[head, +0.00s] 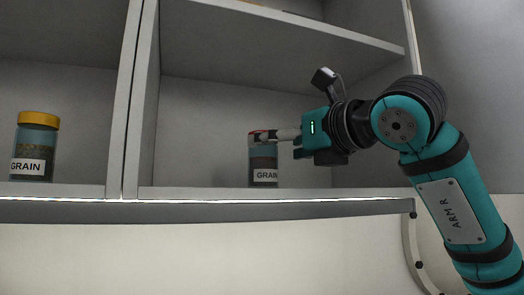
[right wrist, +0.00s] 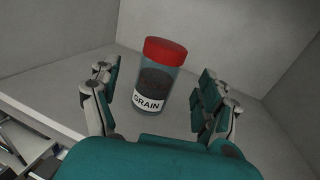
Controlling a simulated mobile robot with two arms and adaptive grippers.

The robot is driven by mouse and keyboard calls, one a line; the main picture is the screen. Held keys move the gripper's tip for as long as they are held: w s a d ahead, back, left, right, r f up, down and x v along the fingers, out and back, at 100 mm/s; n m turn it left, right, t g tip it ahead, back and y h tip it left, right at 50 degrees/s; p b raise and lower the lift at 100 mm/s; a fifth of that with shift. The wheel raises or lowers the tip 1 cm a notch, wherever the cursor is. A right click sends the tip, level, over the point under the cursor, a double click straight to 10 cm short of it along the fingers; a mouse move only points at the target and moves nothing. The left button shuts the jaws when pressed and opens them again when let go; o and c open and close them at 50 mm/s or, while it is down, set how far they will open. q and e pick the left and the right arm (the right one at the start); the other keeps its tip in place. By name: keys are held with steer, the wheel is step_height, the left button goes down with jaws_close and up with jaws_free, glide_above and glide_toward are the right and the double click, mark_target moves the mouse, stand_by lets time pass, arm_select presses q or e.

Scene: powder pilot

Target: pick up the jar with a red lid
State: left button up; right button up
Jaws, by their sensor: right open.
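The jar with a red lid (right wrist: 152,90) stands upright on the shelf, with dark contents and a white GRAIN label. In the head view the jar (head: 263,168) is in the right-hand compartment, its top partly hidden by a finger of my right gripper (head: 275,137). In the right wrist view the open fingers of my right gripper (right wrist: 158,105) are on either side of the jar, with gaps between them and the glass. My left gripper is not in view.
A jar with a yellow lid (head: 35,147), also labelled GRAIN, stands in the left compartment, beyond the upright divider (head: 140,100). A shelf board (head: 270,45) is above my right gripper. The shelf around the red-lidded jar is clear.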

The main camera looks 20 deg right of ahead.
mark_target(272, 147)
steer(key=shift+w+a, duration=0.1)
steer(key=shift+w, duration=0.25)
steer(key=p+x, duration=0.3)
steer(key=x, duration=0.1)
steer(key=shift+w, duration=0.35)
steer(key=shift+w+a+f, duration=0.1)
steer(key=shift+w+f, duration=0.1)
steer(key=shift+w, duration=0.2)
steer(key=shift+s, duration=0.1)
steer(key=shift+s, duration=0.1)
steer(key=shift+r, duration=0.1)
steer(key=shift+c, duration=1.2)
steer(key=c, duration=1.2)
